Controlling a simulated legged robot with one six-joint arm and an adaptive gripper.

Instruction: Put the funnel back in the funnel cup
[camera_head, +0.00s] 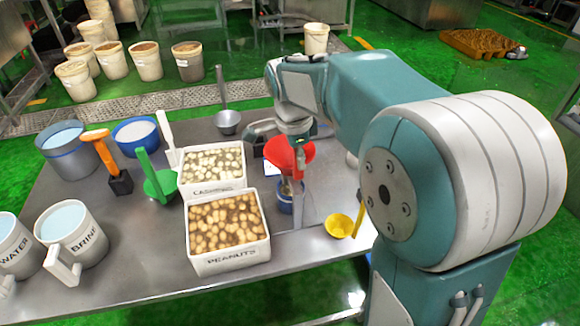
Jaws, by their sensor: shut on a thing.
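The red funnel (280,153) is over the right half of the table, wide mouth up. My gripper (301,158) reaches down from above and is shut on the funnel, hiding part of its rim. A small blue cup (285,205) stands on the table just below the funnel, right of the peanuts bin; it appears to be the funnel cup. The funnel's lower end is hard to make out against the cup, so I cannot tell whether it is inside.
Bins of cashews (212,185) and peanuts (228,262) stand left of the cup. A yellow scoop (339,226) is to the right near the front edge. A green scoop (160,184), metal ladle (228,122) and brine jug (75,235) are also on the table.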

